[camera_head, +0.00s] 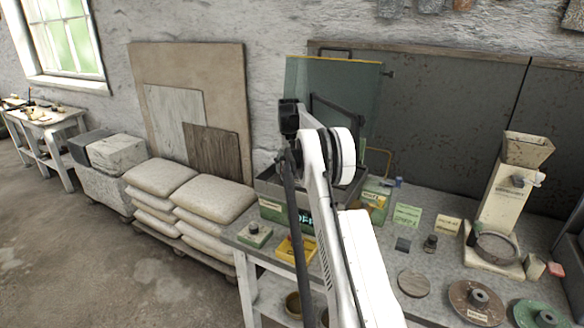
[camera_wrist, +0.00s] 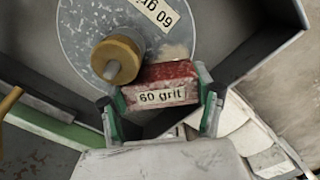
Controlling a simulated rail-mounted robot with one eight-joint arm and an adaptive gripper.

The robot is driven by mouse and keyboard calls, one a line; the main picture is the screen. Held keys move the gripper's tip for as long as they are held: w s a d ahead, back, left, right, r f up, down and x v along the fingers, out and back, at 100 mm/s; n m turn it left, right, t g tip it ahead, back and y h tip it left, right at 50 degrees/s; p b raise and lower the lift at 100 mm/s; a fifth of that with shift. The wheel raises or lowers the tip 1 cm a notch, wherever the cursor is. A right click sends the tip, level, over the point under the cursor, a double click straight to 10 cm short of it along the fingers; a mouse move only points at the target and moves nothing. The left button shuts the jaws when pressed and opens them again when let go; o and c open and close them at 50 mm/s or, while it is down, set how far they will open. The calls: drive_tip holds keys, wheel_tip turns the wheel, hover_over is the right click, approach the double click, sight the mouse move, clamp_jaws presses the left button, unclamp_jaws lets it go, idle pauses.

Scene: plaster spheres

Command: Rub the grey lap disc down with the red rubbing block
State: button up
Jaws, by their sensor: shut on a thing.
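The red rubbing block (camera_wrist: 165,74), labelled "60 grit", is gripped between the green-tipped fingers of my gripper (camera_wrist: 162,98) in the wrist view. The grey lap disc (camera_wrist: 84,38) is beyond it, with a "60 gr…" label and a tan knob (camera_wrist: 117,57) standing up from its middle. The block overlaps the disc's lower right part in the picture. I cannot tell whether they touch. A pale patch shows on the disc just above the block. In the head view my arm hides the gripper, the block and this disc.
The disc lies within a dark grey-walled tray (camera_wrist: 262,42), which shows partly behind my arm in the head view (camera_head: 268,190). On the bench to the right are a plain grey round plate (camera_head: 413,284), a brown disc (camera_head: 462,296), a green disc (camera_head: 528,312) and a cream machine (camera_head: 503,200).

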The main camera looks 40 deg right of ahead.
drive_tip(key=shift+w+a, duration=0.25)
drive_tip(key=shift+a, duration=0.4)
drive_tip(key=shift+w+a, duration=0.25)
drive_tip(key=shift+a, duration=0.35)
drive_tip(key=shift+s+d, duration=0.25)
drive_tip(key=shift+d, duration=0.45)
drive_tip(key=shift+s+d, duration=0.3)
drive_tip(key=shift+d, duration=0.4)
drive_tip(key=shift+s+d, duration=0.25)
drive_tip(key=shift+d, duration=0.45)
drive_tip(key=shift+w+a+r, duration=0.2)
drive_tip(key=shift+a+r, duration=0.15)
drive_tip(key=shift+a, duration=0.2)
drive_tip(key=shift+w+a+r, duration=0.2)
drive_tip(key=shift+a+r, duration=0.15)
drive_tip(key=shift+a, duration=0.15)
drive_tip(key=shift+f+b, duration=0.35)
drive_tip(key=shift+f, duration=0.35)
drive_tip(key=shift+a, duration=0.1)
